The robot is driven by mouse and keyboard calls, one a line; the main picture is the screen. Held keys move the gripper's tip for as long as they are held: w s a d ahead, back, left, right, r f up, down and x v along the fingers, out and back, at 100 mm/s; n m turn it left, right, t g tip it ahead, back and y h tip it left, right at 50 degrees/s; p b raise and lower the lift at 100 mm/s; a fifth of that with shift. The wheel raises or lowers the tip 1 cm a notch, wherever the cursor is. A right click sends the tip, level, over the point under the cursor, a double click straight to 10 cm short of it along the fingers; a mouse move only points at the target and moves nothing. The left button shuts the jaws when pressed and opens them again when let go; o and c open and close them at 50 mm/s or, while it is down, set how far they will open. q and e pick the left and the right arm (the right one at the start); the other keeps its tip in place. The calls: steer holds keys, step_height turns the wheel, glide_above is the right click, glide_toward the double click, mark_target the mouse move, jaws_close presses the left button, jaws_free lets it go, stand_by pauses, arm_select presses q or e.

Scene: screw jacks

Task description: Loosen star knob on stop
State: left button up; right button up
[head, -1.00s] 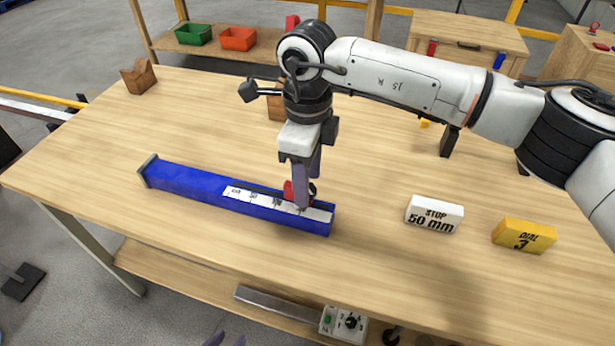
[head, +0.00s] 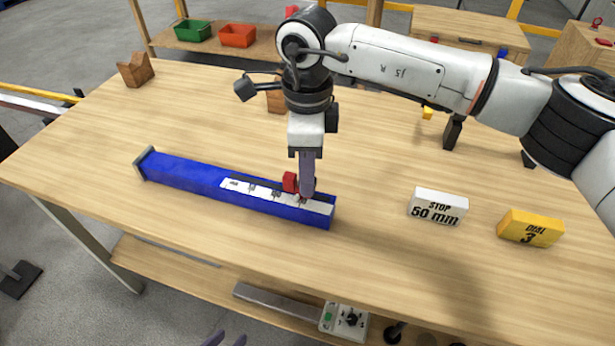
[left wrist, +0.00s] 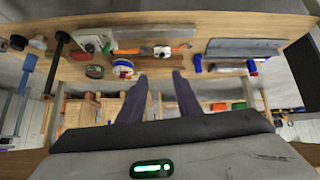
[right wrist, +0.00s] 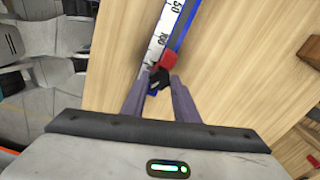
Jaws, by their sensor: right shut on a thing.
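A long blue rail (head: 190,180) with a white printed scale lies on the wooden table. A red stop (head: 289,183) sits on it near its right end. In the right wrist view the red stop (right wrist: 166,61) carries a black star knob (right wrist: 157,79). My right gripper (head: 305,194) points down from above, its fingers shut around the knob, which they mostly hide in the head view. My left gripper (head: 228,339) shows only its fingertips at the bottom edge of the head view. In the left wrist view its fingers (left wrist: 160,76) are apart with nothing between them.
A white "STOP 50 mm" block (head: 437,207) and a yellow "DIAL 3" block (head: 530,228) stand right of the rail. A wooden V-shaped block (head: 135,70) is at the far left corner. The tabletop around the rail is mostly clear.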

steer(key=shift+n, duration=0.8)
steer(key=o, duration=1.1)
steer(key=shift+c, duration=0.2)
steer(key=shift+r, duration=0.1)
step_height(320, 180, up, 10)
steer(key=shift+r+b, duration=0.15)
steer(key=shift+b, duration=0.25)
